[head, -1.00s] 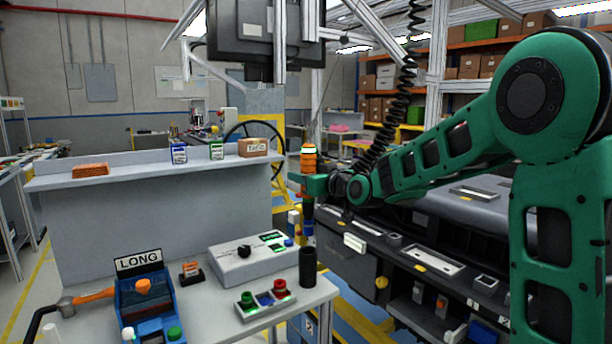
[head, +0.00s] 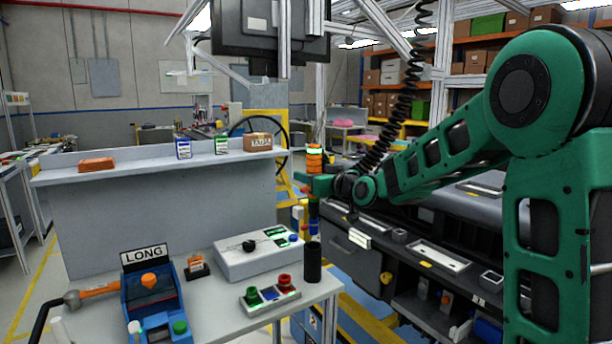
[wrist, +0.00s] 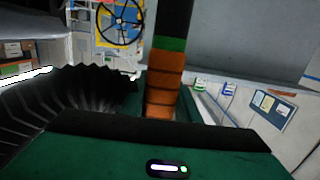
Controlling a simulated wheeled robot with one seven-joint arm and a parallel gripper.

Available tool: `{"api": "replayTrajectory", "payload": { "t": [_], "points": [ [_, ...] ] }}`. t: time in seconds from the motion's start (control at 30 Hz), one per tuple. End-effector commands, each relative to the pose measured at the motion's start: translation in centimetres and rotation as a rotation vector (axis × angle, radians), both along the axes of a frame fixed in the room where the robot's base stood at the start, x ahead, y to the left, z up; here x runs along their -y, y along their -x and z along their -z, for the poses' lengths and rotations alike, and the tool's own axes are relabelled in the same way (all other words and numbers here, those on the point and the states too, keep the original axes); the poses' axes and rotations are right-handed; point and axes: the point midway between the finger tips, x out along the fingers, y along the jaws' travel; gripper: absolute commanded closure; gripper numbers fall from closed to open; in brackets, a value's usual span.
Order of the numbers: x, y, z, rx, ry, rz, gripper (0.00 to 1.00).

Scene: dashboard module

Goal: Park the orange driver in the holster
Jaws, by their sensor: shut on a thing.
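The orange driver (head: 314,163) is upright in my gripper (head: 316,186), which is shut on it. It has a green band near its top, and its dark lower part points down. In the wrist view the orange driver (wrist: 163,92) rises in front of the green gripper body, with a black part beyond the green band. The holster seems to be the black upright cylinder (head: 313,264) at the right corner of the bench. In the head view the driver hangs above the cylinder, apart from it; their alignment in depth is unclear.
A grey control box (head: 255,256) and a button panel (head: 269,295) stand left of the cylinder. A blue station labelled LONG (head: 152,296) and an orange-handled tool (head: 98,290) are farther left. A black coiled cable (head: 405,95) hangs behind my arm. The dark dashboard module (head: 400,250) is at right.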

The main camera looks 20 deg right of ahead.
Motion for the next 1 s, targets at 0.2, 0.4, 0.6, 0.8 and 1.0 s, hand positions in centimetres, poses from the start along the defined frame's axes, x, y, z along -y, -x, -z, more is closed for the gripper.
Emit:
{"api": "replayTrajectory", "payload": {
  "t": [0.2, 0.4, 0.6, 0.8, 1.0],
  "points": [
    [-0.3, 0.0, 1.4, -0.003, -0.002, -0.004, 1.0],
    [-0.5, 0.0, 2.5, -0.002, -0.001, -0.006, 1.0],
    [-0.4, 0.0, 3.6, -0.001, -0.001, -0.005, 1.0],
    [-0.4, 0.0, 4.7, -0.001, -0.001, -0.005, 1.0],
    [-0.4, 0.0, 5.9, -0.002, -0.001, -0.005, 1.0]
  ]
}}
